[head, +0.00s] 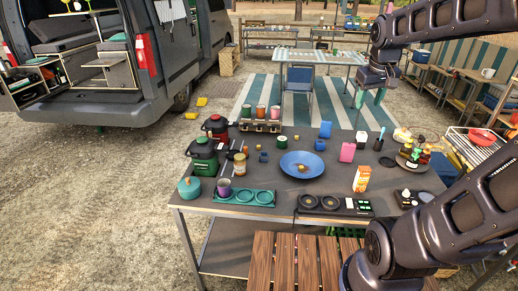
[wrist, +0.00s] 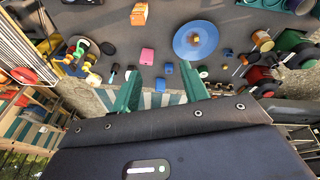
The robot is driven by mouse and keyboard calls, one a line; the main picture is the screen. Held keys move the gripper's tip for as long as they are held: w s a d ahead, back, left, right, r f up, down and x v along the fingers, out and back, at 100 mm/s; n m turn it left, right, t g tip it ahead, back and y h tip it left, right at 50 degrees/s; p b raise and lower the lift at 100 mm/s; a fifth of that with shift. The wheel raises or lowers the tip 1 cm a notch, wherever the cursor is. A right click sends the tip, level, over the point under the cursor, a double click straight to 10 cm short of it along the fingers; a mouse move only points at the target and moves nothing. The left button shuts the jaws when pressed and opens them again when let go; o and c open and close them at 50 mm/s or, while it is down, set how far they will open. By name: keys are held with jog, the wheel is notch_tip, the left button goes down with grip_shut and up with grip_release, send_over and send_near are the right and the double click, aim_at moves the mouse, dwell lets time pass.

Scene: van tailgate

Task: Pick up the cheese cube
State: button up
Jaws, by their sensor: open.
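A small yellowish piece (head: 302,168) that may be the cheese cube lies on the blue plate (head: 288,172), near the middle of the table. It also shows on the plate in the wrist view (wrist: 194,38). In the wrist view my gripper (wrist: 161,92) points toward the table, well apart from both pieces.
A stove (head: 335,204) sits at the near edge. A cluttered tray (head: 413,156) is at right.

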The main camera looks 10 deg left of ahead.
jog(key=w+a+f+n+g, duration=0.1)
jog(key=w+a+n, duration=0.1)
jog(key=w+a, duration=0.35)
jog(key=w+a+n+g, duration=0.1)
jog(key=w+a+n, duration=0.15)
jog(key=w, duration=0.65)
jog(key=n+g+h, duration=0.1)
jog(key=n+h, duration=0.3)
jog(key=n, duration=0.6)
send_over(259, 146)
jog(key=a, duration=0.5)
notch_tip(259, 146, down, 31)
jog(key=x, duration=0.9)
jog(key=shift+s+d+f, duration=0.1)
jog(key=shift+d+f, duration=0.2)
jog(key=shift+d, duration=0.1)
jog(key=shift+c, duration=0.3)
grip_shut()
